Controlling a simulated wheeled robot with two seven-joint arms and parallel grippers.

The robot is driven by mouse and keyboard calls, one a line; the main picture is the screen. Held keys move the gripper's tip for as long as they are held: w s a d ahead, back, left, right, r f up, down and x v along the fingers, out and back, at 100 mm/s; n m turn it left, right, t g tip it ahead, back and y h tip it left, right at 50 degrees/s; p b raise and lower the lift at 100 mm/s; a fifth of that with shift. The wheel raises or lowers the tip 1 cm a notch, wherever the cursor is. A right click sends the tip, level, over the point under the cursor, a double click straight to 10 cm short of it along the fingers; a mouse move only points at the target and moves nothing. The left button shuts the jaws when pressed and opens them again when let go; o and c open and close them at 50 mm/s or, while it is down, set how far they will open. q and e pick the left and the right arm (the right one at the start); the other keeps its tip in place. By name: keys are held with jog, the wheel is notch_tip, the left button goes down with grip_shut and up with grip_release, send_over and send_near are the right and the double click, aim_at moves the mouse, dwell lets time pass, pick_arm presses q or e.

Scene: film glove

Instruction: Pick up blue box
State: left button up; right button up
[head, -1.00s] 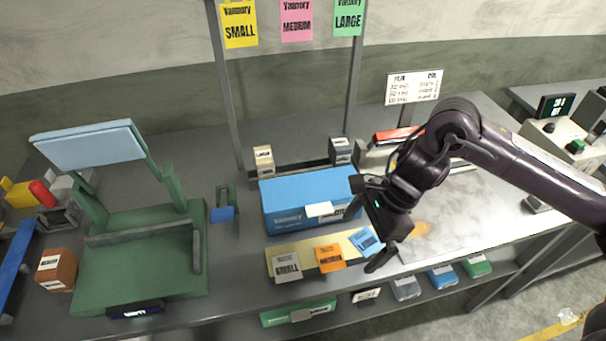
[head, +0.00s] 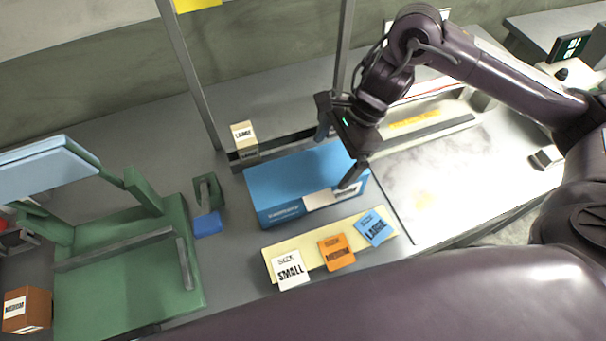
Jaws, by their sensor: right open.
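The blue box (head: 285,183) lies on the grey table in the middle of the head view, with a white label on its front near the right end. My right gripper (head: 337,156) is open above the right end of the box. One finger shows near the box's back edge and the other in front, over the label. I cannot tell whether the fingers touch the box. The gripper hides part of the box's right end. My left gripper is not in view.
A cream strip with white SMALL (head: 290,270), orange MEDIUM (head: 337,252) and blue LARGE (head: 375,228) cards lies in front of the box. A green stand (head: 120,270) is at left. A small beige box (head: 244,137) and a post stand behind.

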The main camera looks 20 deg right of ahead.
aim_at(318, 175)
jog(key=shift+s+a+f, duration=0.15)
jog(key=shift+a+f, duration=0.1)
jog(key=shift+f, duration=0.3)
jog(key=shift+a+f, duration=0.25)
jog(key=shift+f, duration=0.2)
jog(key=shift+a+f, duration=0.2)
jog(key=shift+f, duration=0.1)
jog(key=p+x, duration=0.2)
jog(key=x, duration=0.2)
jog(key=shift+r, duration=0.1)
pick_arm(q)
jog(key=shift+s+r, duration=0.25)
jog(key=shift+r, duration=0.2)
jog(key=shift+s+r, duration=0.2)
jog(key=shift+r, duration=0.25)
pick_arm(e)
jog(key=shift+c, duration=0.3)
jog(key=c, duration=0.6)
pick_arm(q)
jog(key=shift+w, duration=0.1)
pick_arm(e)
jog(key=shift+c, duration=0.2)
